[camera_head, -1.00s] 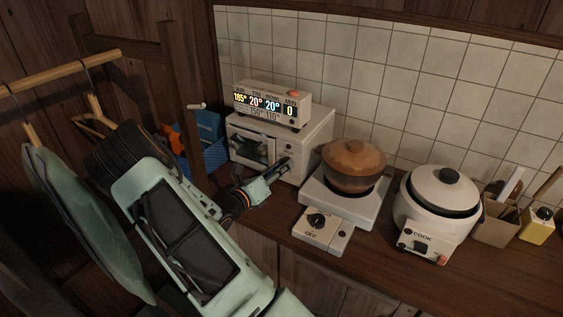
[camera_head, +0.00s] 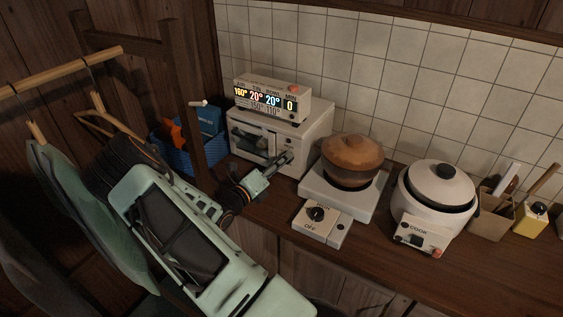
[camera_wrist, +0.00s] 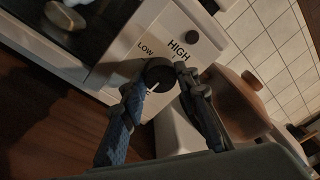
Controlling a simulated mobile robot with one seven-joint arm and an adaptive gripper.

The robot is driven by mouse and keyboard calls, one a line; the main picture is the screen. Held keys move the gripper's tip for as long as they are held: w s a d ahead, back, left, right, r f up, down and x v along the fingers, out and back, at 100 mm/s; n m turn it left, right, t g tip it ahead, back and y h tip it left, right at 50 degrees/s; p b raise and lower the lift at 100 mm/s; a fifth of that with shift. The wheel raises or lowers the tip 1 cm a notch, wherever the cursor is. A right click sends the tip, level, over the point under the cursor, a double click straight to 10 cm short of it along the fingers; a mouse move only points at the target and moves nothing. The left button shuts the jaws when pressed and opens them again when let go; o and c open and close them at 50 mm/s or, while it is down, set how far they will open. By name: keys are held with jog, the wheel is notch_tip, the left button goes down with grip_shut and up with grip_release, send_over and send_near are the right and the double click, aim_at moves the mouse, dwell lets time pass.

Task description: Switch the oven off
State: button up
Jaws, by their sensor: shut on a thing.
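The white oven (camera_head: 312,130) stands on the counter at the back left, with a window in its front. In the wrist view its front panel (camera_wrist: 150,28) carries the words LOW and HIGH and a dark round knob (camera_wrist: 160,72). My gripper (camera_wrist: 165,78) is shut on this knob, one finger on each side. The gripper also shows in the head view (camera_head: 287,157) at the right of the oven's front, where it hides the knob.
A lit display box (camera_head: 271,98) sits on the oven and reads 160°, 20°, 20° and 0. A hot plate (camera_head: 365,208) with a brown pot (camera_head: 352,165) and a rice cooker (camera_head: 442,195) stand to the right. A blue basket (camera_head: 210,150) is left of the oven.

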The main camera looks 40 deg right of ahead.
jog(key=o, duration=1.1)
jog(key=shift+o, duration=0.2)
jog(key=v, duration=1.2)
